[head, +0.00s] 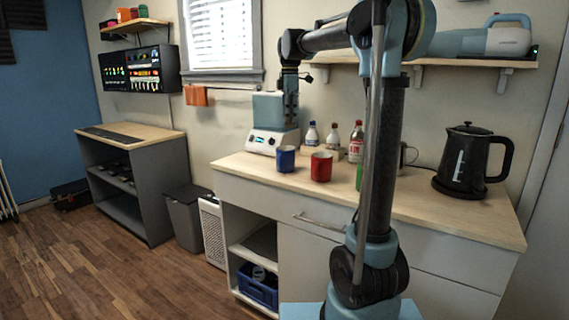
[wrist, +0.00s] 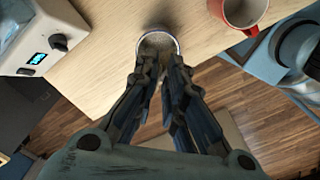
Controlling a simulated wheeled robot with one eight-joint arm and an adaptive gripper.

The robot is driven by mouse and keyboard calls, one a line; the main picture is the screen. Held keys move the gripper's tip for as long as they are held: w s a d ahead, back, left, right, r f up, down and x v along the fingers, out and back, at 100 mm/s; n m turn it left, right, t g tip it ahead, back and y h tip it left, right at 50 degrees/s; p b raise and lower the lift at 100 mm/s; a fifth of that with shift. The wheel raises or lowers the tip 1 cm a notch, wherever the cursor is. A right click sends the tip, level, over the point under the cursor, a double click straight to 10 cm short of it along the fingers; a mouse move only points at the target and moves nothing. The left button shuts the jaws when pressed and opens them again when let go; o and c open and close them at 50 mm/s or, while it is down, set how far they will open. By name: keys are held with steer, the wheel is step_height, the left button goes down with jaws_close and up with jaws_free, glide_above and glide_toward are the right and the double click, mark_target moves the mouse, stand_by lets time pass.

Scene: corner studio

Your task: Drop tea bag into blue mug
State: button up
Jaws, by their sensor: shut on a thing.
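The blue mug (head: 286,158) stands upright on the wooden counter, left of the red mug (head: 321,167). In the wrist view, I look down into the open blue mug (wrist: 158,42), which has a pale inside. My gripper (wrist: 160,66) points down over the near side of its rim. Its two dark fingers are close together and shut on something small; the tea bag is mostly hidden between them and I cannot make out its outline. In the head view my gripper (head: 290,116) is above the blue mug, in front of the white-and-blue machine.
The counter (head: 440,215) also holds a white-and-blue machine (head: 268,140) behind the mugs, several bottles (head: 333,138) and a black kettle (head: 465,160) at the right. The red mug (wrist: 243,12) is close on the right. A shelf (head: 450,62) runs above.

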mark_target(290, 125)
steer(key=shift+d+f, duration=0.15)
steer(key=shift+f, duration=1.8)
steer(key=o, duration=0.7)
step_height(290, 125, up, 12)
steer(key=shift+f, duration=0.1)
